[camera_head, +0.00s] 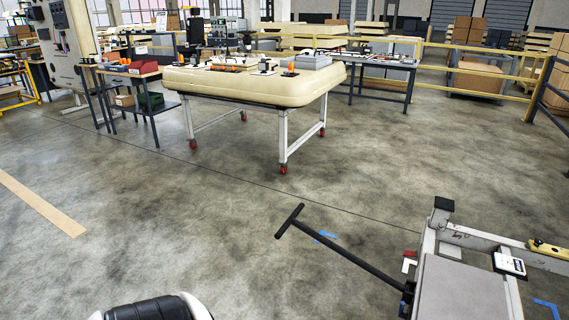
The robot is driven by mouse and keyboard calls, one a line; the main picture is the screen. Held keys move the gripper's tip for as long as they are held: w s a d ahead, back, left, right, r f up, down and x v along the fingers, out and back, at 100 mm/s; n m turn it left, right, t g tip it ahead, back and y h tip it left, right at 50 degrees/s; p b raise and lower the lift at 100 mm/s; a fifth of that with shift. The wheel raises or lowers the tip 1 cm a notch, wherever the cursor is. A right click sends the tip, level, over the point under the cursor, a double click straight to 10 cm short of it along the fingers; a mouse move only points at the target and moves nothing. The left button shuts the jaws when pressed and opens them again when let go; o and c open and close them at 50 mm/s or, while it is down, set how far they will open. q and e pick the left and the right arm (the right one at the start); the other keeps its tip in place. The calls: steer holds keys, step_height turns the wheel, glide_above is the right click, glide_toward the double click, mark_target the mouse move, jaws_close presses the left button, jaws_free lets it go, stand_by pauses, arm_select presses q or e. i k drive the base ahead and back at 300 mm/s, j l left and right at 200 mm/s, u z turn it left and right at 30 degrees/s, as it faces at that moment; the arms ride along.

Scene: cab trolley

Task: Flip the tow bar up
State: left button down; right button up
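The tow bar (345,250) is a thin black bar with a T-shaped handle (289,221) at its far end. It reaches out to the left from the trolley (462,288) at the lower right. It lies low, slanting out over the concrete floor; whether the handle touches the floor I cannot tell. Its black hinge end meets the trolley's left side near the bottom edge. The trolley has a light frame, a grey deck and a black-capped corner post, and is cut off by the picture edges. Neither of my grippers is in view.
A wheeled table with a cream top (255,88) stands beyond the tow bar. Side tables (140,80) stand at the back left, with yellow railings (470,92) at the back right. Blue floor marks (327,234) lie near the bar. The floor left of it is clear.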

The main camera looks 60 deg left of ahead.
mark_target(375, 271)
steer(key=u, duration=1.75)
steer(key=i+j+u, duration=0.1)
steer(key=i+u, duration=0.2)
steer(key=i, duration=1.45)
